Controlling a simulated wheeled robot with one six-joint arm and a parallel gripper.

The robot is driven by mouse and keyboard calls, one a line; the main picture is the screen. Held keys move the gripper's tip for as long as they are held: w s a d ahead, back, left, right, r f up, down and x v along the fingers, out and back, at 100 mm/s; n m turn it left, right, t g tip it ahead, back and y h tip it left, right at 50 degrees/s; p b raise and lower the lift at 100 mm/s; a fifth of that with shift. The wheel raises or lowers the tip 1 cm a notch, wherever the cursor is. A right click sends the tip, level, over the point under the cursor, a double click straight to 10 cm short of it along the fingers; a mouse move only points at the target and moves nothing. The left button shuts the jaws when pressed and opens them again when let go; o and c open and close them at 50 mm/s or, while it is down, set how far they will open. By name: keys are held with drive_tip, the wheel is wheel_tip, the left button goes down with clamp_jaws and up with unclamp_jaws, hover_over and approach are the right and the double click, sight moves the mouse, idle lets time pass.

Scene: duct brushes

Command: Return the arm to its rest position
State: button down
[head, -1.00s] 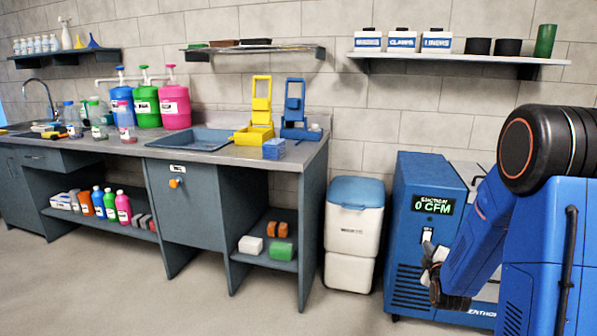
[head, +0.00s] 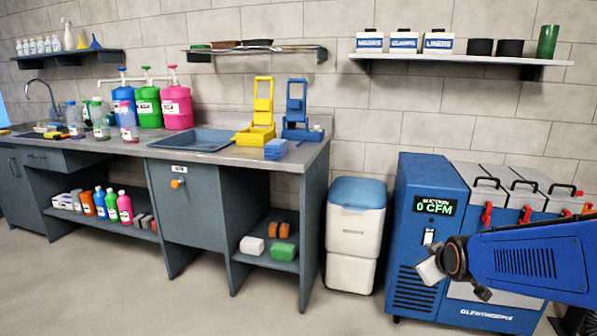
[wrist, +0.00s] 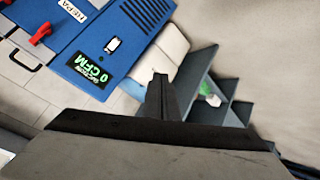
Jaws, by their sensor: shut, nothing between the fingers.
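My gripper (wrist: 160,76) shows in the wrist view with its dark fingers together and nothing between them. In the head view my blue arm reaches in from the right edge and lies low across the front of the blue suction machine (head: 411,257). The arm's wrist end is in front of the machine; the fingers are hard to make out there. In the wrist view the machine (wrist: 100,32) is beyond the fingers, at upper left, its display reading 0 CFM. I cannot tell whether any part of the arm touches the machine.
A white bin with a blue lid (head: 355,236) stands left of the machine. The grey counter (head: 297,156) holds a sink, pump bottles and yellow and blue stands. A shelf (head: 460,58) with labelled tubs hangs above. The floor in front (head: 150,300) is clear.

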drive_tip(key=s+a+r+m+g, duration=0.1)
drive_tip(key=s+a+m+g, duration=0.1)
drive_tip(key=s, duration=1.1)
drive_tip(key=s+a+r+m+g+y, duration=0.1)
drive_tip(key=s+a+m+g, duration=0.2)
drive_tip(key=s, duration=0.9)
drive_tip(key=shift+s, duration=0.4)
